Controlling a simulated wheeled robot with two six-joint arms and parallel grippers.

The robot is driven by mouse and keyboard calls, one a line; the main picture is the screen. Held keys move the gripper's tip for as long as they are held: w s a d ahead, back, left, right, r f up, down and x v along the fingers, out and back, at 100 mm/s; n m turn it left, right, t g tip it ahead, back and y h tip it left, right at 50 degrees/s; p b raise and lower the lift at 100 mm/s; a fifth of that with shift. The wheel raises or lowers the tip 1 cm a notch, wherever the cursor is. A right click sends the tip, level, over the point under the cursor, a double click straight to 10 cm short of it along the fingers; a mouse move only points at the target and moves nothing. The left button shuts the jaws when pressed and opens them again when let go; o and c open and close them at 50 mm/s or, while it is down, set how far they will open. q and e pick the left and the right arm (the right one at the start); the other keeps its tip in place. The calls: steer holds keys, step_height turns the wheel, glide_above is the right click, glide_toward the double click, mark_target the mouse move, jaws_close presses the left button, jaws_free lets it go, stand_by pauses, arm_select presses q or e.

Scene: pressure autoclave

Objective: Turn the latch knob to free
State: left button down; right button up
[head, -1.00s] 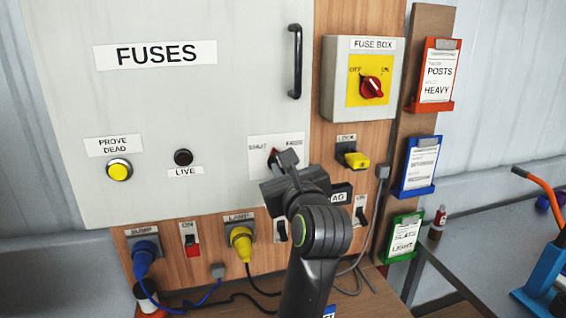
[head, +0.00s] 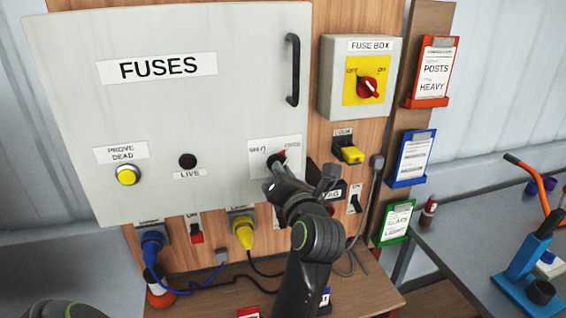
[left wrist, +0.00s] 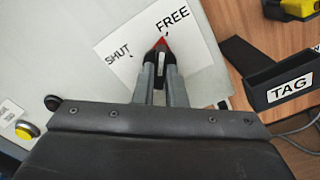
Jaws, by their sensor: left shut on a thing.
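The latch knob (head: 277,158) is on a white SHUT/FREE label at the lower right of the grey FUSES door (head: 240,60). In the left wrist view the knob (left wrist: 160,43) shows a red pointed tip, lying close to the mark beside FREE. My left gripper (head: 272,175) is at the knob. In the left wrist view its two fingers (left wrist: 160,66) are shut on the knob, one on each side, and hide part of it. The door lies flat in its frame, with its black handle (head: 292,70) at the right edge. My right gripper is not in view.
The fuse box (head: 328,82) with a red knob (head: 368,88) is right of the door. Below it are a yellow lock (head: 352,155) and a black TAG holder (left wrist: 285,82). Blue and yellow plugs (head: 243,232) with cables sit under the door. A bench (head: 470,215) stands at right.

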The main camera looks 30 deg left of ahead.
arm_select(q)
steer(key=shift+m+p, duration=0.65)
steer(key=shift+m, duration=0.25)
steer(key=c, duration=1.5)
jaws_free()
steer(key=shift+w+d+f, duration=0.1)
steer(key=shift+d, duration=0.05)
